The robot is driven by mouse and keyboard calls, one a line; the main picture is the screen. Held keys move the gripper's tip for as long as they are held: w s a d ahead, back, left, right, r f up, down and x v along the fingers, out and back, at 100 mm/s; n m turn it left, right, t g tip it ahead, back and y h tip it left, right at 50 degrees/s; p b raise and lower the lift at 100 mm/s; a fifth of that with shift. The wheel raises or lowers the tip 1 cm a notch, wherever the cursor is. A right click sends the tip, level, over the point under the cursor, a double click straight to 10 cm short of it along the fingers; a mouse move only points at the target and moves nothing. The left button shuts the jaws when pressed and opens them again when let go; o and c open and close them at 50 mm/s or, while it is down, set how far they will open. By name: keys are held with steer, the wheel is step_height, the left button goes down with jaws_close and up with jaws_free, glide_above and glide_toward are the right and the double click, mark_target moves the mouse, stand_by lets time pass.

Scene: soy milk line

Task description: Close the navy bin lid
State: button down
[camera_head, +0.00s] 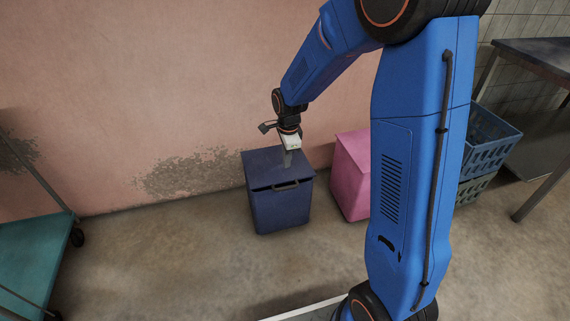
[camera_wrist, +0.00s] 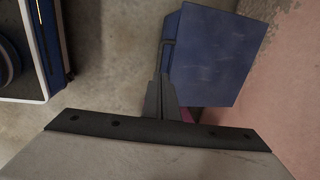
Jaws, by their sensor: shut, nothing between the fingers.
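The navy bin (camera_head: 280,210) stands on the floor against the pink wall. Its lid (camera_head: 270,160) lies over the top, with a thin dark gap along the front edge above the body. A dark handle (camera_head: 287,185) shows at the front. In the wrist view the lid (camera_wrist: 215,55) appears from above as a flat blue panel. My gripper (camera_head: 287,160) is shut and empty, pointing down over the lid. In the wrist view its fingertips (camera_wrist: 161,82) are together beside the lid's edge. I cannot tell whether they touch the lid.
A pink bin (camera_head: 352,170) stands right of the navy bin, partly hidden by my arm. Blue crates (camera_head: 490,140) and a dark table (camera_head: 535,55) are at the right. A teal cart (camera_head: 35,255) is at the left. The floor in front is clear.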

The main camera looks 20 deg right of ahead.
mark_target(286, 187)
steer(key=f, duration=0.8)
steer(key=w+f, duration=0.1)
steer(key=f, duration=0.3)
steer(key=shift+w+f, duration=0.1)
steer(key=shift+f, duration=0.1)
steer(key=f, duration=0.2)
steer(key=s+f, duration=0.1)
steer(key=shift+f, duration=0.35)
